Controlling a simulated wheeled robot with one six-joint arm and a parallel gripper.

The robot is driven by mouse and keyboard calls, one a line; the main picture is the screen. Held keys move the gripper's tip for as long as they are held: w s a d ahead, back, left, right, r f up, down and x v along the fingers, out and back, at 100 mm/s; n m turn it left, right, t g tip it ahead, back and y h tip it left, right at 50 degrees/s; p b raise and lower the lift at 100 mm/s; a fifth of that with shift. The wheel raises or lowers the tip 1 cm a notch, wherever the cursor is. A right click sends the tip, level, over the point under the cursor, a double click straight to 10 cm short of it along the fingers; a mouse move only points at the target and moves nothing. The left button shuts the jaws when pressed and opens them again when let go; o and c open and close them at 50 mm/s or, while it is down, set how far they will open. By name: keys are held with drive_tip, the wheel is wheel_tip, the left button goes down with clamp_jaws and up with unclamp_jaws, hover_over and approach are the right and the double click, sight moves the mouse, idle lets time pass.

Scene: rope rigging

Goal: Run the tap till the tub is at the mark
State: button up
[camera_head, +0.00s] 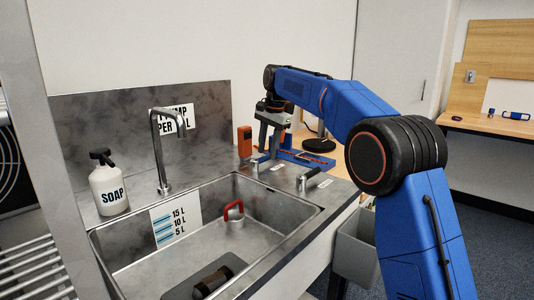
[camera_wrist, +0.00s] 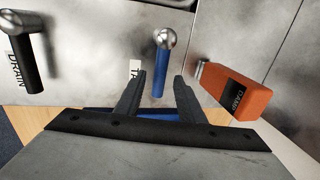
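The tub (camera_head: 270,196) is a grey metal sink with a scale plate (camera_head: 175,219) marked 15 L, 10 L and 5 L. No water shows in it, and no stream shows at the spout (camera_head: 157,150). A red-handled plug (camera_head: 233,211) stands on its floor. The tap lever (camera_wrist: 158,78) has a blue handle and a partly hidden label. My gripper (camera_wrist: 160,76) is open, its fingers on either side of the blue handle with gaps showing; depth is unclear. In the head view my gripper (camera_head: 270,148) is over the counter's right end.
The black DRAIN lever (camera_wrist: 28,65) is left of the tap lever in the wrist view. An orange DAMP device (camera_wrist: 237,94) is close on the right. A soap bottle (camera_head: 108,185) stands left of the spout. A dark cylinder (camera_head: 213,281) lies in the tub's front.

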drive_tip(key=shift+w+a+f, duration=0.1)
drive_tip(key=shift+f, duration=0.75)
clamp_jaws()
